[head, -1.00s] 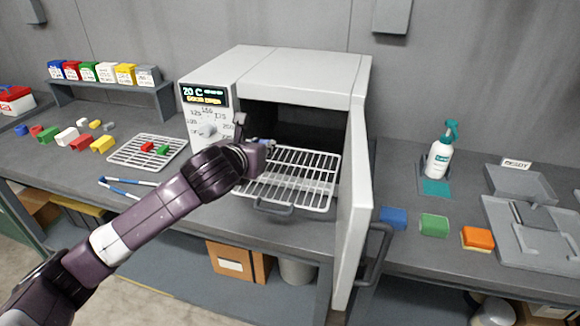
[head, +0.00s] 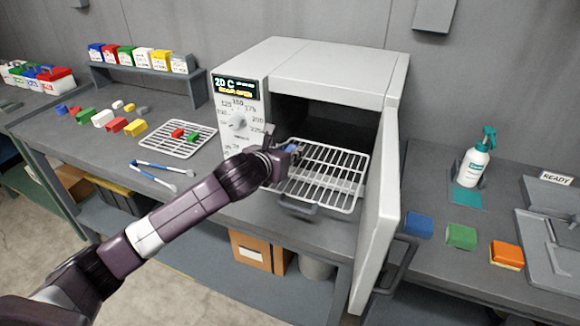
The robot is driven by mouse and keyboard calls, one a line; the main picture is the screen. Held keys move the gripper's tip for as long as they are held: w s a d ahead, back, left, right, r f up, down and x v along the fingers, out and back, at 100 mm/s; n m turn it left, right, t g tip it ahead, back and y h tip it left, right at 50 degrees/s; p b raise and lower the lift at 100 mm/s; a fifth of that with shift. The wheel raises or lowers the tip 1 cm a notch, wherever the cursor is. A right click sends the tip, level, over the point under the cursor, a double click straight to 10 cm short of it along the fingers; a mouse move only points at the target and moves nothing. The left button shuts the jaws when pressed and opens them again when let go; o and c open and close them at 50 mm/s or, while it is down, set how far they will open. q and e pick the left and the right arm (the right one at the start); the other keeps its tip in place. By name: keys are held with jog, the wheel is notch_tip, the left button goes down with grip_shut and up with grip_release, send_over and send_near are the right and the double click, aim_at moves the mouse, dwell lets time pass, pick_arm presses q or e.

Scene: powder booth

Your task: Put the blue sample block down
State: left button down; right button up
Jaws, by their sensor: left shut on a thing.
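My left gripper (head: 293,152) is at the left front of the oven's pulled-out wire rack (head: 340,172). It is shut on the blue sample block (head: 290,148), of which only a small blue patch shows; the wrist hides most of the fingers. The block is over or at the rack's left edge; I cannot tell whether it touches the wires. The rest of the rack looks empty. My right gripper is not in view.
The white oven (head: 330,68) stands open, its door (head: 378,210) swung out to the right of the rack. A wire cooling rack (head: 163,146) with red and green blocks lies left. Blue, green and orange sponges (head: 461,236) lie right of the door.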

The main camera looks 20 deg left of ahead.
pick_arm(q)
jog(key=shift+f, duration=2.8)
jog(key=c, duration=1.7)
grip_release()
jog(key=shift+s, duration=0.1)
jog(key=b+v, duration=0.1)
jog(key=v, duration=1.1)
